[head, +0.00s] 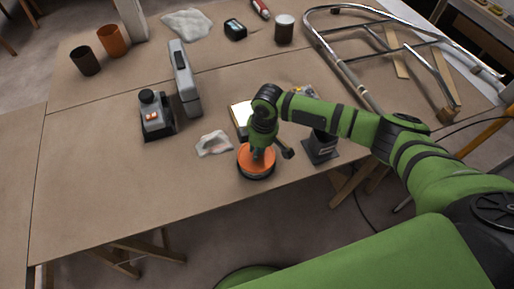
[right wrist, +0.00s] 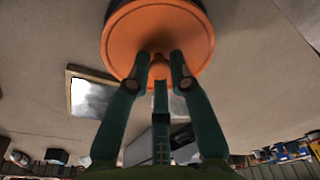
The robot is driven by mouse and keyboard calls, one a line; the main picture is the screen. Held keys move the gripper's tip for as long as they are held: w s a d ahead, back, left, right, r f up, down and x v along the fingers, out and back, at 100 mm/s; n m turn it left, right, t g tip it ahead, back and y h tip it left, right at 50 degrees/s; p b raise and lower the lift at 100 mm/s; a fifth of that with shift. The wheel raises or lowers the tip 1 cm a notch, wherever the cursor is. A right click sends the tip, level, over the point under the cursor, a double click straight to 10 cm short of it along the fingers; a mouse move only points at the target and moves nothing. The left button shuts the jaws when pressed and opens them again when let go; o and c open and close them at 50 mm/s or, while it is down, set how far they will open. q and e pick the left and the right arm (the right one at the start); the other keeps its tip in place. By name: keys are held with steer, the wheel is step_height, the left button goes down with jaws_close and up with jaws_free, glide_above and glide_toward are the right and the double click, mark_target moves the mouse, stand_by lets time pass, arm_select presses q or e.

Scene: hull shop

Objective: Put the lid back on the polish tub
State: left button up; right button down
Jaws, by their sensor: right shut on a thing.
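The orange lid (head: 259,170) is a round disc that lies over a dark round tub (head: 257,177) near the table's front edge. My right gripper (head: 257,153) comes down from above onto the lid. In the right wrist view its fingers (right wrist: 160,68) are shut on the small knob in the middle of the lid (right wrist: 132,40). A dark rim of the tub shows just beyond the lid there. I cannot tell whether the lid is fully seated or slightly above the tub. My left gripper is not in view.
A crumpled white cloth (head: 214,144) lies left of the tub. A framed pale panel (head: 240,113) lies behind it, and a dark box-like item (head: 321,148) stands to the right. A grey-black tool (head: 156,117) stands farther left. The table's front left is clear.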

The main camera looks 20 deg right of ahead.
steer(key=shift+f+p, duration=0.1)
steer(key=shift+p, duration=0.25)
stand_by(0.7)
stand_by(0.4)
steer(key=c, duration=1)
jaws_free()
steer(key=shift+c, duration=0.2)
steer(key=o, duration=0.5)
steer(key=shift+r+p, duration=3.5)
steer(key=shift+p, duration=0.25)
